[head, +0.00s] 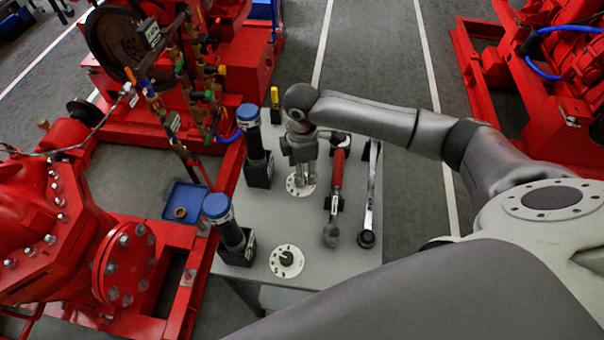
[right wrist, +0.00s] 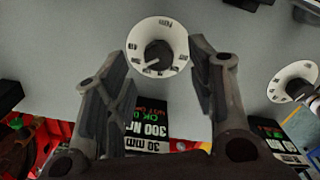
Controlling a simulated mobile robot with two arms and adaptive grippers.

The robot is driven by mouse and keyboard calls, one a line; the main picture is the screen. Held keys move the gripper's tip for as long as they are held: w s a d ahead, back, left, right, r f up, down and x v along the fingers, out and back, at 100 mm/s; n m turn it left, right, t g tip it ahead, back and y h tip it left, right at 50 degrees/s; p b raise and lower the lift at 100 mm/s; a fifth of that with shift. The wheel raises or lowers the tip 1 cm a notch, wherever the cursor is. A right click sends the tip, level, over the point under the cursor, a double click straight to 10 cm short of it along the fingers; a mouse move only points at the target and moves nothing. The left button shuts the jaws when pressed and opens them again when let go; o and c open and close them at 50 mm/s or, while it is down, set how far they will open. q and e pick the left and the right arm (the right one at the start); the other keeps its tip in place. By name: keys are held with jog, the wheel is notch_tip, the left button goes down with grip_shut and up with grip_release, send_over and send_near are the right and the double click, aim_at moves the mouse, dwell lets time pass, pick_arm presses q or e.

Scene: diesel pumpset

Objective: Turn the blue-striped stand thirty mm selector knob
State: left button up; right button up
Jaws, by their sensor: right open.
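A round white selector dial with a dark knob (right wrist: 158,56) shows in the right wrist view, with a label reading 30 mm and 300 Nm (right wrist: 146,133) just below it. In the head view this dial (head: 299,187) lies on the grey table, beside the far blue-capped stand (head: 256,150). My right gripper (head: 301,170) is above the dial, pointing down. In the wrist view its open fingers (right wrist: 157,62) stand on either side of the knob; contact cannot be told. No blue stripe is clearly readable on the label. My left gripper is not in view.
A second dial (head: 287,262) and blue-capped stand (head: 229,232) are nearer on the table (head: 325,270). A red-handled tool (head: 335,185) and a long wrench (head: 370,195) lie right of the gripper. A blue tray (head: 172,212) and red pump machinery (head: 60,225) are left.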

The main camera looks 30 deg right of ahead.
notch_tip(320, 180, down, 4)
jog(key=shift+w+d+r, duration=0.1)
jog(key=shift+f, duration=0.35)
jog(key=shift+c, duration=0.3)
jog(key=c, duration=0.5)
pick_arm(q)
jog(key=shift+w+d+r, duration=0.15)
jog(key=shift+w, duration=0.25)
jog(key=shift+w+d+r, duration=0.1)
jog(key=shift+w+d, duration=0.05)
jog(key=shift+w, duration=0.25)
pick_arm(e)
jog(key=c, duration=0.5)
